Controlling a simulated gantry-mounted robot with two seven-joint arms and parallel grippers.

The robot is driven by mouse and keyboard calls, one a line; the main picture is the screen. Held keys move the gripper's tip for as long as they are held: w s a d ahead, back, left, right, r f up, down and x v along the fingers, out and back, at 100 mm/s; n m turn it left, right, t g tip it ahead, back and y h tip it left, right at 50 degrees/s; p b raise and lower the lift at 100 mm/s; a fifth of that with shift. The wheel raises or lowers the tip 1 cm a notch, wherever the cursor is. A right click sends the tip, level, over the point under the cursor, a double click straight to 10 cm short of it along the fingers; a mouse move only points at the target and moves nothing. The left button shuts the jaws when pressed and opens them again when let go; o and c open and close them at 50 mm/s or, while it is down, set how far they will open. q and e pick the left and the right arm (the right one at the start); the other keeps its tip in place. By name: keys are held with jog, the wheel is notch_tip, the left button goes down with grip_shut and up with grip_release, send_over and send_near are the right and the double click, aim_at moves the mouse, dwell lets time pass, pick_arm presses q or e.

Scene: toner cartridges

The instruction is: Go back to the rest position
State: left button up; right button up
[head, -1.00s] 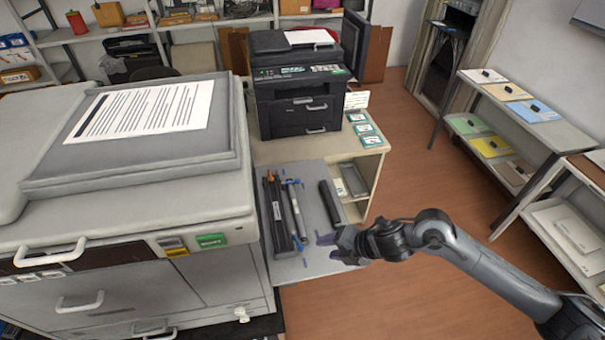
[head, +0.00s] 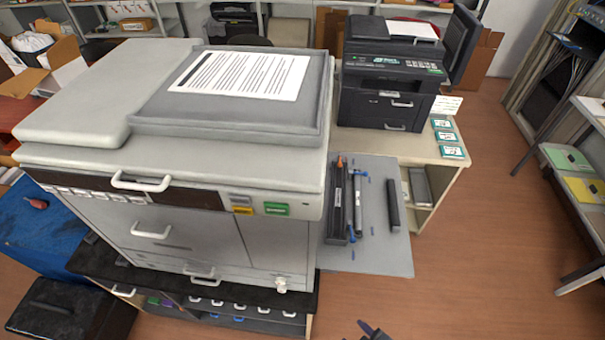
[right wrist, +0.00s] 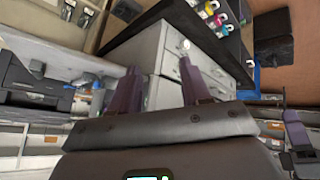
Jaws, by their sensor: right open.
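My right gripper (head: 372,330) shows only by its tips at the bottom edge of the head view, over the floor and clear of the table. In the right wrist view its two purple fingers (right wrist: 160,88) stand apart with nothing between them. A purple and dark part at the right edge of that view looks like my left gripper (right wrist: 297,135); its jaws cannot be made out. On the grey mat (head: 385,257) lie a long black unit (head: 337,205), a slim grey roller (head: 358,205) and a black bar-shaped cartridge (head: 392,203), all apart from the gripper.
The large copier (head: 215,240) fills the left and middle, with a printed sheet on its lid. A black printer (head: 390,75) stands behind the mat. Shelves with coloured folders (head: 567,160) stand at the right. The floor (head: 480,240) between is open.

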jog(key=s+d+r+m+g+h, duration=0.25)
jog(key=s+d+m+g, duration=0.2)
jog(key=d+m, duration=0.4)
jog(key=w+a+p+v, duration=0.1)
jog(key=w+p+v, duration=0.1)
jog(key=p+v, duration=0.9)
jog(key=w+a+r+p+v, duration=0.1)
jog(key=w+p+v, duration=0.1)
jog(key=p+v, duration=0.9)
jog(key=shift+w+d+r+t+h+p, duration=0.2)
jog(key=shift+r+t+h+p, duration=0.2)
jog(key=shift+p, duration=0.7)
jog(key=shift+n, duration=0.25)
